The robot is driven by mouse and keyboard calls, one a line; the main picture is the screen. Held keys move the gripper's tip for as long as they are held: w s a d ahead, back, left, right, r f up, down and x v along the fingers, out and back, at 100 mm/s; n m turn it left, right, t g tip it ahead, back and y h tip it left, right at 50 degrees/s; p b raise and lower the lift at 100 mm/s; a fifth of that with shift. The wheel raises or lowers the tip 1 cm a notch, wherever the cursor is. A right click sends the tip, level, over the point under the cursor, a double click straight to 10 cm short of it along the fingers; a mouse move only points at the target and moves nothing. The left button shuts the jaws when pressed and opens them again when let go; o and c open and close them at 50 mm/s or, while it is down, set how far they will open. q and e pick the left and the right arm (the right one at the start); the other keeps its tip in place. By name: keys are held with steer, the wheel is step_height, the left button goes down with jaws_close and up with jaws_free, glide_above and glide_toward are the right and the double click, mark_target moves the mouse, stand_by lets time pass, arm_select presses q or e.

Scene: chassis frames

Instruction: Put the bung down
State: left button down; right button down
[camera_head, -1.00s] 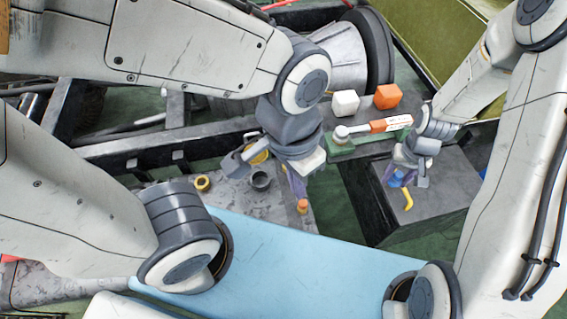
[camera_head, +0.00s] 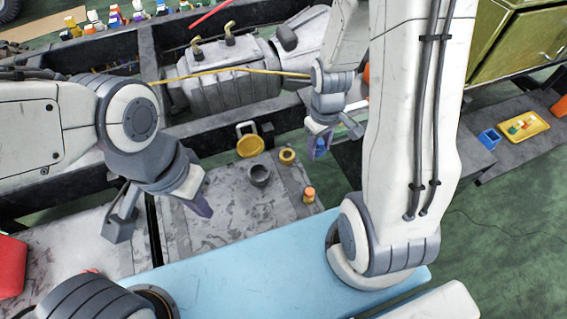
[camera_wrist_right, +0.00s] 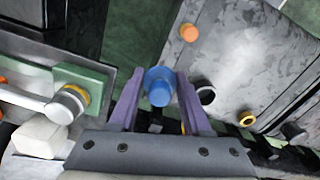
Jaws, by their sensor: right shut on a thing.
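The bung looks like the blue stopper (camera_head: 320,147) between the fingers of my right gripper (camera_head: 322,140). In the right wrist view the blue bung (camera_wrist_right: 160,88) sits between the purple fingertips (camera_wrist_right: 160,95), which are shut on it. It is held up near the far right edge of the grey metal plate (camera_head: 225,215); the exact height is hard to tell. My left gripper (camera_head: 160,215) is over the left part of the plate, fingers wide apart and empty.
The plate's middle and front are bare. A light blue panel (camera_head: 270,265) lies in front; a tank (camera_head: 225,85) is behind.

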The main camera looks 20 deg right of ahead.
steer(key=shift+w+f, duration=0.15)
steer(key=shift+f, duration=0.2)
steer(key=w+a+f, duration=0.1)
steer(key=w+f, duration=0.1)
steer(key=w, duration=0.1)
steer(key=w+a+f, duration=0.2)
steer(key=w, duration=0.1)
steer(key=w+a+f, duration=0.1)
steer(key=w+f, duration=0.1)
steer(key=w, duration=0.1)
steer(key=shift+w+a+f, duration=0.35)
steer(key=shift+f, duration=1.8)
steer(key=shift+f+b, duration=0.5)
steer(key=shift+f, duration=0.05)
